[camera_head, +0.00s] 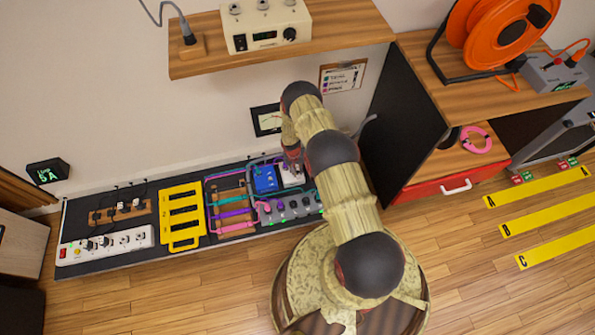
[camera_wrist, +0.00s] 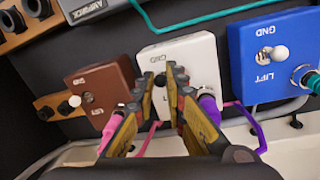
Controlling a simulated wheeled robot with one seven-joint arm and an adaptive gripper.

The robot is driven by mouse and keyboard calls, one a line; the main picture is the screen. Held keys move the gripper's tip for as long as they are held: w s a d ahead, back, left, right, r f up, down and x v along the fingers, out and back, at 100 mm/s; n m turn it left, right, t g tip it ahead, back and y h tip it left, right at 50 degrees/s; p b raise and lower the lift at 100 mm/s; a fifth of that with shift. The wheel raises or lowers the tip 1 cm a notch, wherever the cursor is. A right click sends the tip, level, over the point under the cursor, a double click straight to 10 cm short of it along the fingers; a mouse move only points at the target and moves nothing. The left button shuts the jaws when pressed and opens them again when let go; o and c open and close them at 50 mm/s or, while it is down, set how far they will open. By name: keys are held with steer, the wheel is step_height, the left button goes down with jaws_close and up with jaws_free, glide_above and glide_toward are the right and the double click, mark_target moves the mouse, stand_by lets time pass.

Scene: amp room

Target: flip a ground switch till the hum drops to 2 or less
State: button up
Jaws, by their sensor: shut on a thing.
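In the wrist view my gripper (camera_wrist: 168,82) is shut at the white box (camera_wrist: 203,55), which carries a GND label. Its fingertips close on that box's ground switch, which they mostly hide. A blue box (camera_wrist: 246,75) marked GND and LIFT, with a white switch knob (camera_wrist: 281,53), is to the right. A brown box (camera_wrist: 105,88) is to the left. In the head view the blue box (camera_head: 265,179) sits on the black board beside the white box (camera_head: 292,174), under my arm. A meter (camera_head: 268,120) hangs on the wall; I cannot read its needle.
Pink and purple cables run close to my fingers. A grey pedal with knobs (camera_head: 290,207), a yellow rack (camera_head: 183,215) and a white power strip (camera_head: 105,246) share the board. A wooden shelf (camera_head: 340,40) overhangs it. A dark cabinet panel (camera_head: 402,120) stands to the right.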

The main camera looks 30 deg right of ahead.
jaws_close()
steer(key=shift+w+d+g, duration=0.15)
steer(key=shift+w+g, duration=0.15)
steer(key=shift+g, duration=0.2)
steer(key=shift+w+d+f+g+y, duration=0.1)
steer(key=shift+w+g+y, duration=0.3)
steer(key=shift+g, duration=0.7)
steer(key=shift+w+g, duration=0.1)
steer(key=shift+g, duration=0.4)
steer(key=o, duration=0.6)
jaws_free()
steer(key=shift+o, duration=0.2)
